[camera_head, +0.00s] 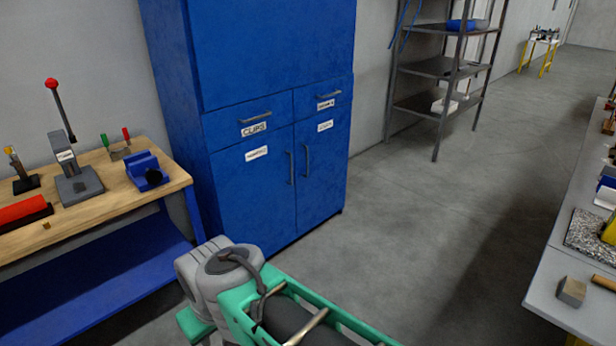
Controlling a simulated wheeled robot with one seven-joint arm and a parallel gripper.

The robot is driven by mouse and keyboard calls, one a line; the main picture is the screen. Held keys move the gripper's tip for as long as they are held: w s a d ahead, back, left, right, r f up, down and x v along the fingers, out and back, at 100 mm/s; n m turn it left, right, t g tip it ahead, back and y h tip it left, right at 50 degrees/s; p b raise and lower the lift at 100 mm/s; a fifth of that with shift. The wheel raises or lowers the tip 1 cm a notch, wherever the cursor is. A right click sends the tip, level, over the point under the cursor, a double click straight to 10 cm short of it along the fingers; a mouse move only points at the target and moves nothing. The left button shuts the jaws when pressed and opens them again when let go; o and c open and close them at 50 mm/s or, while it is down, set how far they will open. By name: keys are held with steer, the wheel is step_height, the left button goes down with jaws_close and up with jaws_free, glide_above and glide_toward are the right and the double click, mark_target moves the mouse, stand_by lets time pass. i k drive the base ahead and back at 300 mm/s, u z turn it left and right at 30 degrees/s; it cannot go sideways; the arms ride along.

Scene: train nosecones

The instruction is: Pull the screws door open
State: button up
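A tall blue cabinet (275,60) stands against the wall in the middle of the view. It has two drawers above two lower doors. The left door (250,200) has a label (256,153) and an upright bar handle (290,167) near its right edge. The right door (325,180) has a label (325,126) and an upright handle (306,160) near its left edge. Both doors look shut. I cannot read with certainty which label says screws. A grey and green part of my own body shows at the bottom. My gripper's fingers are not in view.
A wooden-topped workbench (105,195) with tools stands left of the cabinet. Metal shelves (436,68) stand behind to the right. A grey table (560,290) with blocks is at the right edge. The floor (420,225) before the cabinet is clear.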

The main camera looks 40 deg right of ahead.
mark_target(253, 183)
steer(key=u, duration=0.25)
steer(key=k, duration=0.3)
steer(key=z, duration=1.5)
steer(key=i, duration=1.65)
steer(key=u, duration=0.75)
steer(key=i, duration=0.35)
steer(key=u, duration=0.45)
